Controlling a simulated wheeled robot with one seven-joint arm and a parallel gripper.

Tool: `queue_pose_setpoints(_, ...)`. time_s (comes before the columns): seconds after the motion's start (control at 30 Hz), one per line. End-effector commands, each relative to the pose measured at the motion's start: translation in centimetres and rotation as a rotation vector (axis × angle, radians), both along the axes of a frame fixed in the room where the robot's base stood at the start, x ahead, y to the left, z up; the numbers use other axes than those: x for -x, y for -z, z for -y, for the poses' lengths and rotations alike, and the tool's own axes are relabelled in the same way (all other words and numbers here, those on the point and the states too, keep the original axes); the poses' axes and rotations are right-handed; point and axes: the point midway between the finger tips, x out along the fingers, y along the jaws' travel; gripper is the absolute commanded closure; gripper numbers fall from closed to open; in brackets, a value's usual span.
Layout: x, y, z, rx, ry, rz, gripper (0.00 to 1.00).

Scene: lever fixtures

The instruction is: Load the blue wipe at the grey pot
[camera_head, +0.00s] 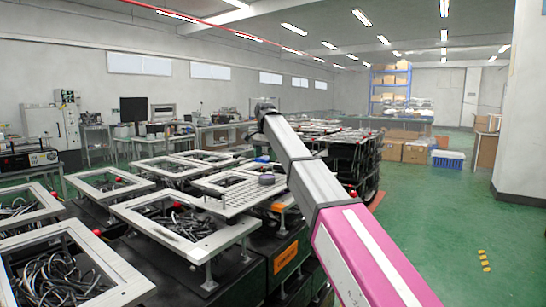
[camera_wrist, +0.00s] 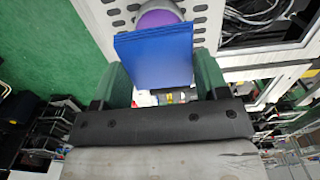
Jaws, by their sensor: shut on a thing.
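The blue wipe (camera_wrist: 153,58) is a flat, bright blue slab in the wrist view. My gripper (camera_wrist: 158,72) is shut on it, with one green finger at each side. The grey pot (camera_wrist: 179,11), round with a purple inside or top, is just beyond the wipe at the top edge of the wrist view. The wipe covers part of it, and I cannot tell whether they touch. In the head view a small round purple-topped thing (camera_head: 266,179), likely the pot, sits on a perforated plate. My gripper is not clear there.
The perforated light plate (camera_head: 236,201) lies among several pale frames (camera_head: 185,222) with black cables inside, on dark benches. Short posts stand on the plate. Green floor (camera_head: 430,225) is open at the right. Cardboard boxes and a blue basket (camera_head: 448,160) stand farther back.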

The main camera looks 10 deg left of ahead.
Motion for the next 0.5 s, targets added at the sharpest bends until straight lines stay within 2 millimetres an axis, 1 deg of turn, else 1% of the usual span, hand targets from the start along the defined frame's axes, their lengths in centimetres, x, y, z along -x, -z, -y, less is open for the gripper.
queue_pose_setpoints(0.1, -0.2, 0.1, -0.5, 0.000, -0.012, 0.000, 0.51)
queue_pose_setpoints(0.27, -0.2, 0.6, -0.5, 0.000, -0.013, -0.001, 0.51)
queue_pose_setpoints(0.5, -0.1, 2.3, -0.4, 0.000, -0.012, 0.000, 0.51)
